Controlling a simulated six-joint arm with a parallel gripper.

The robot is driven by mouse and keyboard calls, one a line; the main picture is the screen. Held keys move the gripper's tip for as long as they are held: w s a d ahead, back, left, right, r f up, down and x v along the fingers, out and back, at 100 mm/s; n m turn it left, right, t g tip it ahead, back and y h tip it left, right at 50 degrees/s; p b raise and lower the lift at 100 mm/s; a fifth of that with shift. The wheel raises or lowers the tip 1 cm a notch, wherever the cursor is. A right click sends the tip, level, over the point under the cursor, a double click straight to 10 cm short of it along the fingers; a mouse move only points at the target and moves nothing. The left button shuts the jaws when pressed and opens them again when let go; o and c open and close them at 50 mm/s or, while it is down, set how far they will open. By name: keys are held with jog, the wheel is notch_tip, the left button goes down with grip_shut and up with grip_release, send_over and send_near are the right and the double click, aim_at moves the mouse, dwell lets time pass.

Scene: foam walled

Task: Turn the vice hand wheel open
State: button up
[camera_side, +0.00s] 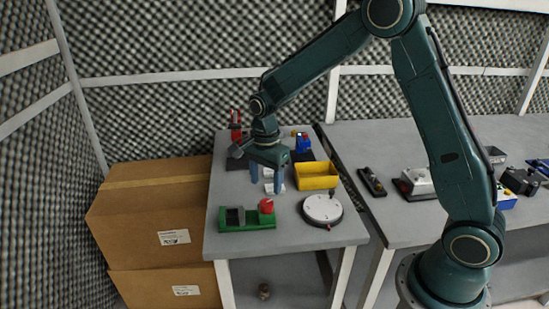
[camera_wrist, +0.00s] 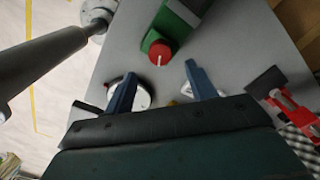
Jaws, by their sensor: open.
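The vice is a green block with a grey jaw (camera_side: 236,217) at the front left of the small grey table. Its red hand wheel (camera_side: 267,205) is on its right end. In the wrist view the red wheel (camera_wrist: 160,53) carries a white line and the green vice body (camera_wrist: 178,20) runs up from it. My gripper (camera_side: 264,188) points down over the table behind the vice, with its two blue fingers apart. In the wrist view the open fingers (camera_wrist: 158,80) lie either side of the wheel's line, and nothing is between them. The wheel is apart from the fingers.
A round white dial plate (camera_side: 322,209) sits right of the vice. A yellow bin (camera_side: 316,176) stands behind it. Red (camera_side: 236,130) and blue (camera_side: 303,143) devices stand at the back. Cardboard boxes (camera_side: 150,215) stand left of the table. Bare tabletop lies in front of the vice.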

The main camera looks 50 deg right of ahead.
aim_at(267, 202)
jog(key=shift+f, duration=3.45)
jog(key=c, duration=1)
